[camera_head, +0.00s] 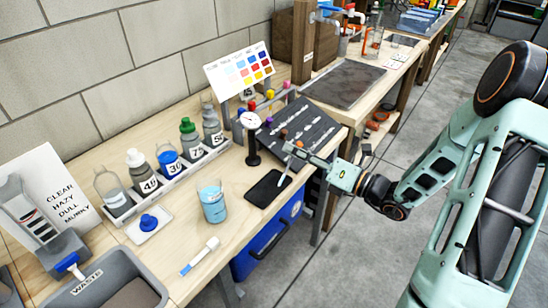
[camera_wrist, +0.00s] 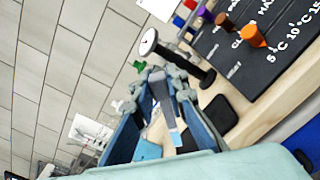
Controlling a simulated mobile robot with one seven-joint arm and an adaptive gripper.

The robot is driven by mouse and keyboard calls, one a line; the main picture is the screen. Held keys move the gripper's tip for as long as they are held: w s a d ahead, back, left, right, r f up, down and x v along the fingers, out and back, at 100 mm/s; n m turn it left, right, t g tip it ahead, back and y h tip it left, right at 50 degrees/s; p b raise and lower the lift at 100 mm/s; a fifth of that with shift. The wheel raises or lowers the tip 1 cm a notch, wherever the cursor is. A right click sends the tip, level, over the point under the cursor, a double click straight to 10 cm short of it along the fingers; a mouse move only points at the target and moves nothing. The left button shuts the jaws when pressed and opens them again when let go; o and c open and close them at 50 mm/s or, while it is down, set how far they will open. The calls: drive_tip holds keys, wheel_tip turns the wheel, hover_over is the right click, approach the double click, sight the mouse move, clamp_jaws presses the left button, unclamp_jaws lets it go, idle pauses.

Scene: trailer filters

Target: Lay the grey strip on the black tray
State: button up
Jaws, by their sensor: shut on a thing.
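My gripper (camera_head: 291,150) is shut on the grey strip (camera_wrist: 162,95), which shows between the two fingers in the wrist view. The strip has a pale blue tip and points downward. In the head view the strip (camera_head: 284,177) hangs tilted below the fingers, its lower end over the black tray (camera_head: 264,193). I cannot tell whether that end touches the tray. The black tray is a small flat dark rectangle with rounded corners near the bench's front edge. It also shows in the wrist view (camera_wrist: 220,119), right of the strip, with nothing seen lying on it.
A dial gauge on a black stand (camera_head: 252,140) and a sloped dark board with labelled pegs (camera_head: 300,127) stand close behind the tray. A beaker of blue liquid (camera_head: 212,203) stands to its left. A grey waste bin (camera_head: 150,285) is at front left.

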sight(278, 180)
drive_tip(key=a+f+m+b, duration=0.1)
drive_tip(key=f+b, duration=0.1)
drive_tip(key=a+f+m+b, duration=0.2)
drive_tip(key=f+b, duration=0.1)
drive_tip(key=w+a+f+m+b, duration=0.1)
drive_tip(key=f+m+b, duration=0.1)
drive_tip(key=b, duration=0.1)
drive_tip(key=shift+a+f, duration=0.25)
idle(0.4)
drive_tip(key=o, duration=0.8)
drive_tip(key=shift+o, duration=0.8)
drive_tip(key=o, duration=0.4)
drive_tip(key=shift+c, duration=0.2)
drive_tip(key=shift+d+f, duration=0.1)
drive_tip(key=shift+f, duration=0.1)
drive_tip(key=shift+c, duration=0.4)
drive_tip(key=shift+r, duration=0.1)
